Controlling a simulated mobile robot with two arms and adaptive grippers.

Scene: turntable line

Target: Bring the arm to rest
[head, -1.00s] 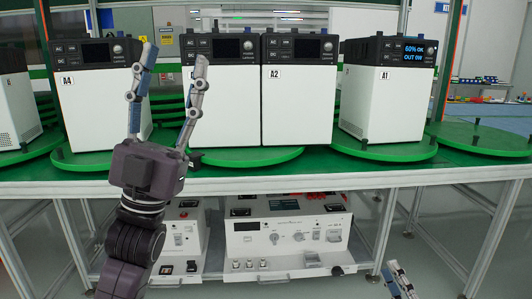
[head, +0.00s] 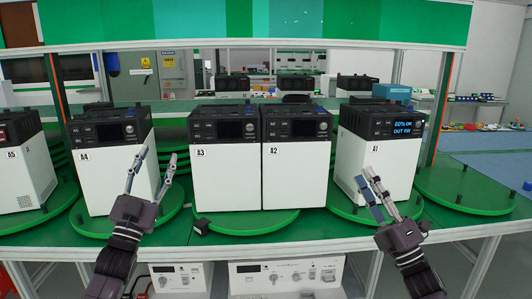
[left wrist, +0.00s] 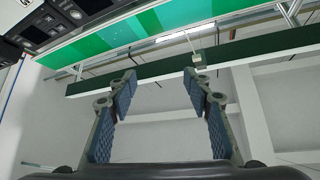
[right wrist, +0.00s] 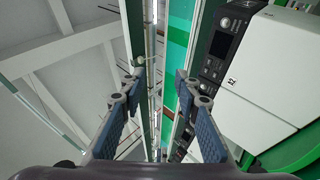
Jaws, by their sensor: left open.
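My left gripper (head: 153,160) is open and empty, fingers pointing up, in front of the white unit A4 (head: 113,176) and the gap to its right. Its fingers also show open in the left wrist view (left wrist: 160,80), with only ceiling and green panels between them. My right gripper (head: 367,177) is open and empty, in front of the lower part of unit A1 (head: 362,158), whose blue display is lit. In the right wrist view (right wrist: 160,78) nothing is between its fingers. I cannot tell whether the right fingers touch A1.
Units A3 (head: 225,178) and A2 (head: 295,178) stand side by side on a green turntable (head: 250,224). A5 (head: 22,180) is at the far left. A lower shelf holds white equipment (head: 285,277).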

